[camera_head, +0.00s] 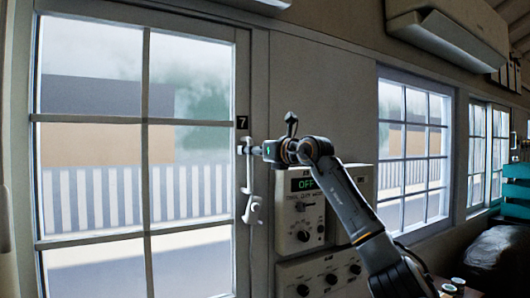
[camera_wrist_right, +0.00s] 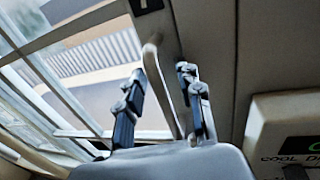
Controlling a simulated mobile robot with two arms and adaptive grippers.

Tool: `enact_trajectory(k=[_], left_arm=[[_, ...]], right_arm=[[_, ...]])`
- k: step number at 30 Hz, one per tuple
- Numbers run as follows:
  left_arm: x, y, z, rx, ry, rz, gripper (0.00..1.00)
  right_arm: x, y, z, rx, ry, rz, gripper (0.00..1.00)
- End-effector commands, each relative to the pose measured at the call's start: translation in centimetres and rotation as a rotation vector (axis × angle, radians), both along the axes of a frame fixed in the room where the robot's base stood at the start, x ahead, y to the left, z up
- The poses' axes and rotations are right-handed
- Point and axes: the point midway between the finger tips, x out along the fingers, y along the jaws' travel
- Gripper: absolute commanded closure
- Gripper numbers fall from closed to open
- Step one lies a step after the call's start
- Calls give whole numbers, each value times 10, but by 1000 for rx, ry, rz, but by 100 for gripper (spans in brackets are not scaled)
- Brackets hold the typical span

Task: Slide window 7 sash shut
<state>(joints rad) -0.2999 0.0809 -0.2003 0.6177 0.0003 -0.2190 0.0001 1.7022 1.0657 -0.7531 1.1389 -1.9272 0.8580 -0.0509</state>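Below the label is a pale upright handle (camera_head: 249,175). My right gripper (camera_head: 250,150) reaches the handle's upper part from the right. In the right wrist view, the two dark fingers of my right gripper (camera_wrist_right: 162,98) stand apart, with the handle (camera_wrist_right: 158,70) showing between them. I cannot tell whether either finger touches it. How far the sash stands open is unclear. My left gripper is not in view.
A control box with a green OFF display (camera_head: 304,184) is on the wall below my right arm, with a lower knob panel (camera_head: 325,278) under it. Another window (camera_head: 412,155) is further right. A wall air unit (camera_head: 445,28) hangs above.

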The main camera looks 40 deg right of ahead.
Motion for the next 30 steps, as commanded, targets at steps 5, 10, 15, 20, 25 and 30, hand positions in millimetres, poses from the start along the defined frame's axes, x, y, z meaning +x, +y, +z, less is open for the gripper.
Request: enact_trajectory(k=[5, 10, 15, 20, 25, 30], left_arm=[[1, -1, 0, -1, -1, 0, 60], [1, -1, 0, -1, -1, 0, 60], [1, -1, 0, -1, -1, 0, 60], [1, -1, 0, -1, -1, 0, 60], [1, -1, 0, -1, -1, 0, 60], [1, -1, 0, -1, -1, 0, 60]], right_arm=[[-30, -2, 0, -3, -1, -6, 64], [-68, -1, -1, -4, 1, -6, 64], [-99, -1, -1, -1, 1, -6, 64], [-114, 0, -1, 0, 2, -5, 64], [-118, 0, -1, 1, 1, -5, 64], [-118, 0, 0, 1, 0, -4, 64]])
